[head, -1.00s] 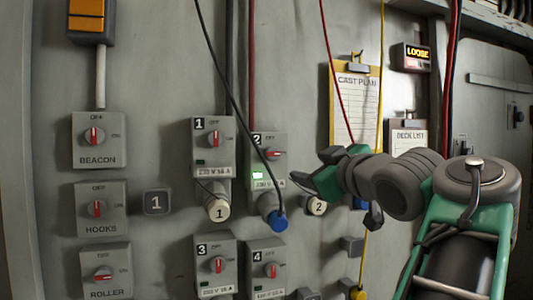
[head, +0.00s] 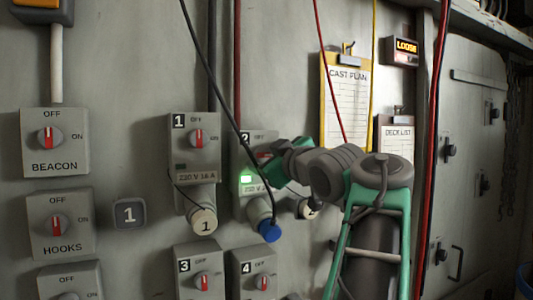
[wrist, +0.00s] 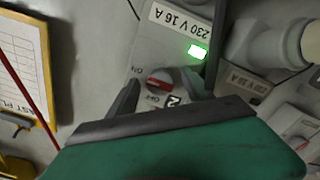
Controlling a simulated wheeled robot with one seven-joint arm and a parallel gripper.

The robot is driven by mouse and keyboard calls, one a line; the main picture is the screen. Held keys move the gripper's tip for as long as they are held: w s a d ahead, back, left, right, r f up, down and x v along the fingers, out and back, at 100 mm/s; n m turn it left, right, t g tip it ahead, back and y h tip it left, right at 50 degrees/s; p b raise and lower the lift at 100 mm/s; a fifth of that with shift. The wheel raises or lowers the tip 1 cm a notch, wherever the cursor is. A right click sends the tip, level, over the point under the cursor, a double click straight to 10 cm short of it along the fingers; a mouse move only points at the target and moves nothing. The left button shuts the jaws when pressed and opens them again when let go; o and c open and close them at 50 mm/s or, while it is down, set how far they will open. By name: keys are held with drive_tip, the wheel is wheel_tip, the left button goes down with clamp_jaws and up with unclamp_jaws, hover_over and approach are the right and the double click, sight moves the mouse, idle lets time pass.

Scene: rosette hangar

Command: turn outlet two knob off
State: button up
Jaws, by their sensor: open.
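Outlet two (head: 246,208) is a grey box with a lit green lamp, and a blue plug (head: 269,231) hangs below it. My gripper (head: 262,160) is in front of its upper part and hides most of the knob in the head view. In the wrist view, which is turned nearly upside down, the outlet two knob (wrist: 160,82) shows a red bar lying roughly level, with the ON and OFF marks beside it. My gripper (wrist: 165,88) is open, with one finger on each side of the knob. I cannot tell whether the fingers touch it.
Outlet one (head: 193,145) is close on the left, with outlets three (head: 199,270) and four (head: 254,268) below. A black cable (head: 215,85) crosses in front of outlet two. Clipboards (head: 346,105) hang to the right. BEACON (head: 55,142) and HOOKS (head: 60,225) switches are at left.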

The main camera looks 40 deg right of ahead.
drive_tip(key=shift+w, duration=0.1)
clamp_jaws()
idle(0.7)
